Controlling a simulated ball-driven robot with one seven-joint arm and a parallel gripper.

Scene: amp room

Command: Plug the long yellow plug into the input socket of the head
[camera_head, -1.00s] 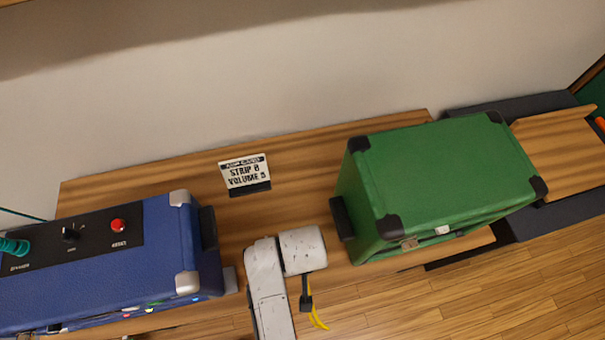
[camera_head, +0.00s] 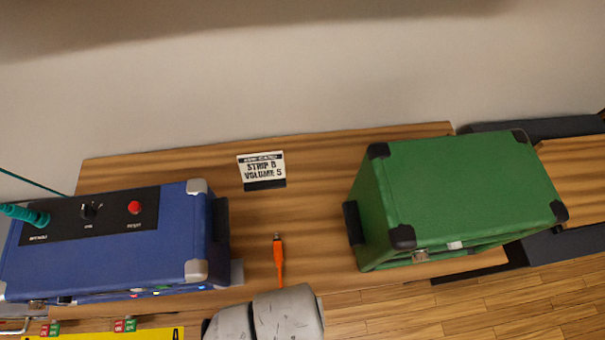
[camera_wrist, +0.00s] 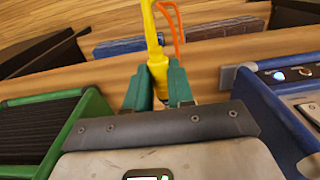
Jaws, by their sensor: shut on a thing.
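In the wrist view, my gripper (camera_wrist: 160,88) has its green fingers shut on the long yellow plug (camera_wrist: 153,45), which points up the picture with its yellow cable beyond. Its metal tip cannot be made out. In the head view, my gripper and the yellow plug are hidden or out of frame. A blue amp box (camera_head: 110,260) stands at the left and a green amp box (camera_head: 470,190) at the right. Both flank my gripper in the wrist view, green (camera_wrist: 65,130) at left and blue (camera_wrist: 285,115) at right. No input socket is clearly readable.
An orange plug (camera_head: 279,262) lies on the wooden bench (camera_head: 310,195) between the boxes. A sign reading "STRIP 8 VOLUME 5" (camera_head: 261,167) stands behind it. A teal plug (camera_head: 25,214) sits in the blue box's top panel. A yellow strip (camera_head: 110,335) shows at lower left.

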